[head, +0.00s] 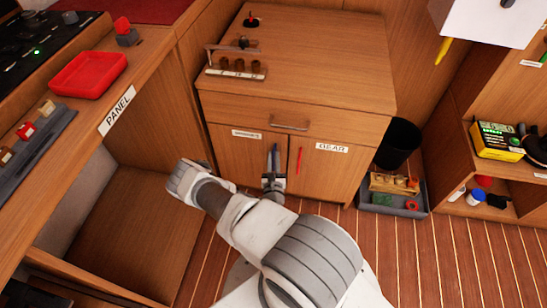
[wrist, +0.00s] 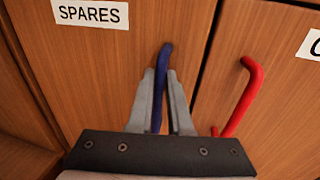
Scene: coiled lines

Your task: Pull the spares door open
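The spares door (wrist: 100,70) is the cabinet's left door and stands closed, with a white SPARES label (wrist: 91,13) at its top. It also shows in the head view (head: 232,162). A blue upright bar handle (wrist: 166,52) is on its right side. My gripper (wrist: 161,76) is at this handle, one finger on each side. The fingers are close in around the bar and look shut on it; the lower part of the handle is partly hidden between them. In the head view my gripper (head: 273,178) is low in front of the door.
The GEAR door (head: 325,168) with a red handle (wrist: 240,95) is just right of the spares door. A drawer (head: 300,123) is above. A black bin (head: 398,142) and a grey tray (head: 380,203) stand right. The panel desk (head: 140,75) is left.

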